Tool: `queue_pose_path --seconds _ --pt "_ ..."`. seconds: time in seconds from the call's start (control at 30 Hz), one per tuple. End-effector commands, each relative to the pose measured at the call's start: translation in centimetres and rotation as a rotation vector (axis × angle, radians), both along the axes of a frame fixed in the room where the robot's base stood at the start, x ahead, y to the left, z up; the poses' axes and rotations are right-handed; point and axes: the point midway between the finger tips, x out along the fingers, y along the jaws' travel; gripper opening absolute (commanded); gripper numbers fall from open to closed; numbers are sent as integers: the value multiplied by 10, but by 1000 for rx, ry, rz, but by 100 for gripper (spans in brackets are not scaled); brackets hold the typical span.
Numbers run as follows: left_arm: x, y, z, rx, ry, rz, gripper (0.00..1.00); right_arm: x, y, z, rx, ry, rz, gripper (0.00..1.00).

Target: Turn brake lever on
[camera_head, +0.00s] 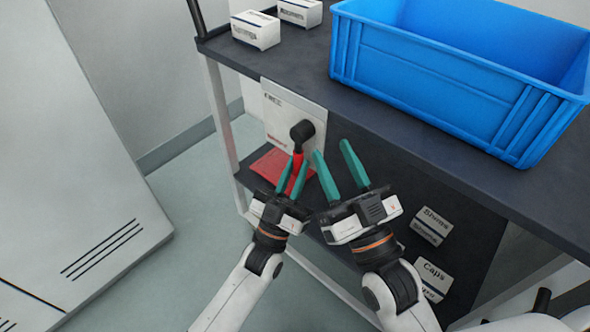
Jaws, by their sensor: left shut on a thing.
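The brake lever is on a white panel (277,107) fixed to the side of the cart. Its black knob (302,131) sits at the panel's right part, and its red handle (297,160) points down. My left gripper (296,172) has its green fingers around the red handle and is shut on it. My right gripper (332,160) is open and empty, just right of the left one, with its green fingers apart. The lower end of the handle is partly hidden by the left fingers.
A blue crate (430,75) stands on the dark cart top. Two white boxes (255,31) sit at its far left. A red item (268,167) and labelled boxes (433,226) are on the lower shelf. A grey cabinet (70,150) stands left, with clear floor between.

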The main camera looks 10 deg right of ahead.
Motion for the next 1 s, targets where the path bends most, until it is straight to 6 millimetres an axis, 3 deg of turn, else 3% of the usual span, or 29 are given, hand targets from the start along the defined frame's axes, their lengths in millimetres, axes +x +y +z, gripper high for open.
queue_pose_path --seconds 0.03,0.17,0.53,1.0 --pt "-1 -1 -2 0 5 -4 21 0 0 0 0 0 0 36" --pt "-1 -1 -1 -1 3 -3 40 0 0 0 0 -1 0 36" --pt "-4 3 -5 1 1 -1 40 0 0 0 -1 6 1 36" --pt "-51 45 -70 2 5 -2 40 10 -1 -21 -43 152 -10 36"
